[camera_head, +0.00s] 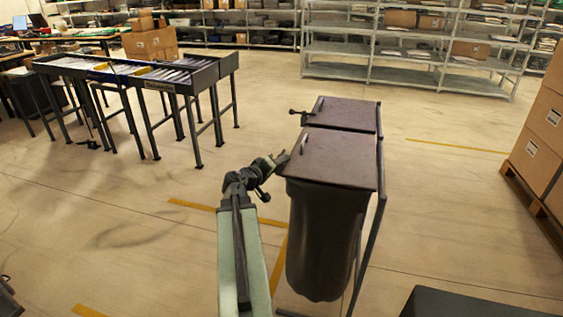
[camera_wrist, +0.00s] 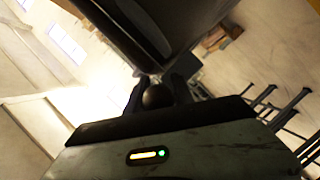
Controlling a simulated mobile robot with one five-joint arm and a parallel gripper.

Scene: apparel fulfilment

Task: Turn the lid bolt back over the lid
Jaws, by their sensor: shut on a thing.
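The near bin (camera_head: 325,235) is dark, with a flat brown lid (camera_head: 340,162) lying closed on it and a small upright piece at the lid's left edge. My gripper (camera_head: 278,161) is at the left edge of this lid. In the wrist view my gripper (camera_wrist: 158,92) is shut on a dark round knob (camera_wrist: 157,96), which I take to be the lid bolt's end. The bin's dark side (camera_wrist: 160,30) fills the top of that view. The rest of the bolt is hidden, so I cannot tell its exact angle.
A second lidded bin (camera_head: 345,114) stands just behind, with its own bolt (camera_head: 297,112) sticking out to the left. A sorting table (camera_head: 170,85) stands at the back left. Cartons on a pallet (camera_head: 540,135) are at the right. The floor between is clear.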

